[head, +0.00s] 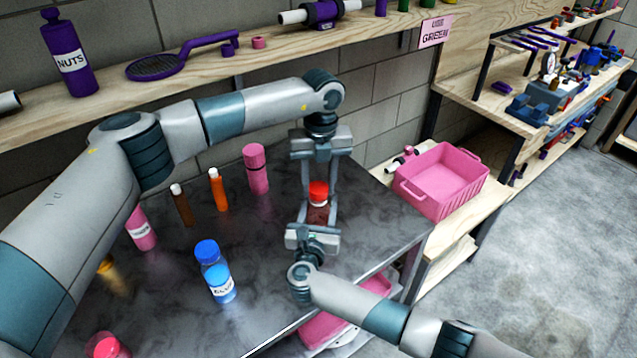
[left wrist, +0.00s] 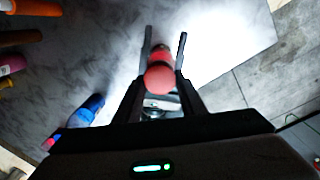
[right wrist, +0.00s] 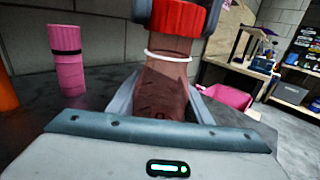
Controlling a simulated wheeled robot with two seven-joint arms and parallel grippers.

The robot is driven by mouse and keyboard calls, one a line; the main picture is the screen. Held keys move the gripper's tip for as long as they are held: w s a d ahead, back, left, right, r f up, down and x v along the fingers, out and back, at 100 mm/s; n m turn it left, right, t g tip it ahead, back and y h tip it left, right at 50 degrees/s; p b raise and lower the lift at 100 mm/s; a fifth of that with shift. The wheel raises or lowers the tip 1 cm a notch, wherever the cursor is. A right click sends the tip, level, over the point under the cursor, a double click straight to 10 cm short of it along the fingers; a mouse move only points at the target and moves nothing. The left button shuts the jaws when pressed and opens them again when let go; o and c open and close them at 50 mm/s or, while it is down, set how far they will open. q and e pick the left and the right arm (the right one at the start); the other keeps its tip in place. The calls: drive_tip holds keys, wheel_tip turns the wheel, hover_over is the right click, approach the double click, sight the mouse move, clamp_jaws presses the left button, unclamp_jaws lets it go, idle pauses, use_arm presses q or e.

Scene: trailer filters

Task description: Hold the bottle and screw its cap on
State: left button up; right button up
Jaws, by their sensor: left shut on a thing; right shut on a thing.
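A dark red-brown, see-through bottle (head: 317,214) stands upright near the far right part of the grey table. Its red cap (head: 318,189) sits at the top of the neck; I cannot tell how far it is threaded. My left gripper (head: 319,193) points down from above, its fingers shut on the cap, which also shows in the left wrist view (left wrist: 160,78). My right gripper (head: 314,222) comes in level from the front and is shut around the bottle body. In the right wrist view the bottle (right wrist: 165,90) has a white ring below the cap (right wrist: 178,17).
A blue glue bottle (head: 217,275), a pink cylinder (head: 256,169), an orange bottle (head: 217,192) and a brown bottle (head: 181,206) stand left on the table (head: 270,270). A pink crate (head: 441,176) stands on the bench at right. A wooden shelf (head: 215,62) runs behind.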

use_arm(q)
drive_tip(key=shift+f, duration=0.5)
